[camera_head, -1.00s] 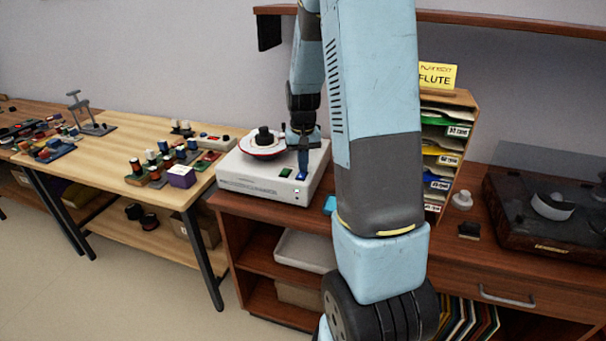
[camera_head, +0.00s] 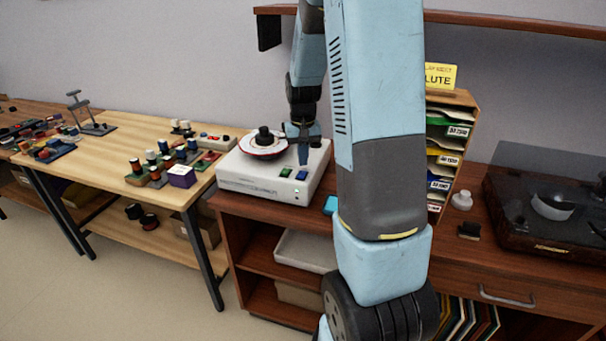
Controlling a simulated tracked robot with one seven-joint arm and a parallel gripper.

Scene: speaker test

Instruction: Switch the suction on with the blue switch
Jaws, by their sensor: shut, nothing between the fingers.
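The white box (camera_head: 245,184) stands on the left end of the brown cabinet. It carries a pale disc with a red rim (camera_head: 250,150) and a black knob in the middle. The blue switch (camera_head: 301,175) is on its top near the front right, beside a green switch (camera_head: 286,172). My gripper (camera_head: 303,163) points down just above and behind the blue switch, shut and empty. Its tips look apart from the switch, but the small gap is hard to judge. Whether the switch is pressed in cannot be told.
My arm hides part of the cabinet right of the box. A paper rack (camera_head: 462,130) and a dark turntable (camera_head: 550,215) stand further right. A wooden table (camera_head: 110,165) with several small parts is at left.

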